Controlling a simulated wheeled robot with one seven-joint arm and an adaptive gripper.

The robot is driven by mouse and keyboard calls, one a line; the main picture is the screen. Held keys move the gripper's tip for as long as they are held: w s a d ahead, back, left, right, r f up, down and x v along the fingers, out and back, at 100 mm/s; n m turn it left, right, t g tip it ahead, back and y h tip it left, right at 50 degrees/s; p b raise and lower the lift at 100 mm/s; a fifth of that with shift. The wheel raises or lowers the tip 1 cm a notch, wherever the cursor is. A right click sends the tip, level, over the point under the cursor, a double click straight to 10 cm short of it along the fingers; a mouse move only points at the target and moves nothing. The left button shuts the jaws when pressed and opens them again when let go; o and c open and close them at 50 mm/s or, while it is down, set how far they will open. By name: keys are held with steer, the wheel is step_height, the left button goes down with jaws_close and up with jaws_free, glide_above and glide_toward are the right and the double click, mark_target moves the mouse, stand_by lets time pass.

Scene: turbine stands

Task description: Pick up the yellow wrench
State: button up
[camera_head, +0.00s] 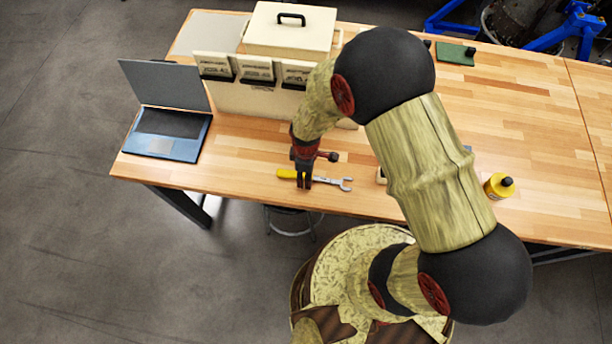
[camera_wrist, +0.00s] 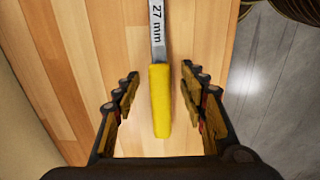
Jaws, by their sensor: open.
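The yellow wrench (camera_head: 329,181) lies flat on the wooden table near its front edge. Its yellow handle is at the left and its grey open-end head points right. In the wrist view its yellow handle (camera_wrist: 160,102) lies between my open fingers, and the grey shank marked "27 mm" runs to the top edge. My gripper (camera_head: 304,184) is over the handle in the head view and hides a part of it. In the wrist view my gripper (camera_wrist: 160,88) is open, with a gap between each finger and the handle. The height above the table is hard to tell.
A toolbox (camera_head: 291,32) and a beige case with small bins (camera_head: 254,75) stand behind my gripper. An open laptop (camera_head: 170,134) is at the left. A yellow bottle (camera_head: 498,187) stands at the right. The tabletop (camera_head: 225,178) left of the wrench is clear.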

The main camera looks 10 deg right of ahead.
jaws_close()
stand_by(0.5)
stand_by(0.4)
